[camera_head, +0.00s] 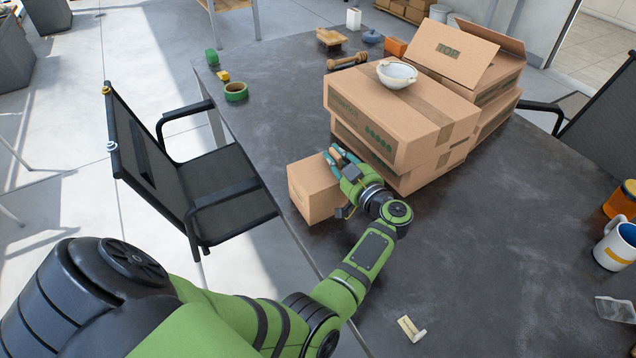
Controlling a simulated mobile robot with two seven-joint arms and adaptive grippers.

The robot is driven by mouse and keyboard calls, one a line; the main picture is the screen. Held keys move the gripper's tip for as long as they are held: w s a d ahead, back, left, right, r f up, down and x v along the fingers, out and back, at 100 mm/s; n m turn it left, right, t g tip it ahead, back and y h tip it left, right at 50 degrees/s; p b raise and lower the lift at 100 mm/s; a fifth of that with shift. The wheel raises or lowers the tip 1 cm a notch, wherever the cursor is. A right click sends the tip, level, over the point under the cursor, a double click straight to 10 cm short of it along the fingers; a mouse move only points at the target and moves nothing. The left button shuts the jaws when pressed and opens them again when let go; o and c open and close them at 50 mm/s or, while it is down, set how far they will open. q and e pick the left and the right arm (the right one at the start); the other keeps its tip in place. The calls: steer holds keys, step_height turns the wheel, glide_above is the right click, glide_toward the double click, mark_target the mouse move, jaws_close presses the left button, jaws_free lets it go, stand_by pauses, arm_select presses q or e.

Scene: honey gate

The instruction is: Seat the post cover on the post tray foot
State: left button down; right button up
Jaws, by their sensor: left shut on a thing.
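My left gripper (340,160) is shut at the upper right edge of a small plain cardboard box (312,192), at the table's left edge. The box looks upright; its underside is hidden, so I cannot tell whether it touches the table. No part is labelled as the post cover or the post tray foot; the small box may be the cover. A larger cardboard box (376,127) is stacked on another box (400,180) just right of the gripper. My right gripper is out of view.
A white bowl (397,78) stands on the larger box. An open carton (484,70) is behind it. Green tape (235,92) lies far left on the dark table (460,240). A mug (615,243) is at the right. The front middle is mostly clear.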

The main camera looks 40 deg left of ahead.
arm_select(q)
steer(key=shift+f, duration=0.15)
stand_by(0.8)
steer(key=c, duration=1.3)
jaws_free()
steer(key=shift+c, duration=0.2)
steer(key=shift+s, duration=0.15)
steer(key=shift+s+d+f+p, duration=0.1)
steer(key=shift+d+f+p, duration=0.05)
steer(key=shift+d+p, duration=0.2)
steer(key=shift+a, duration=0.15)
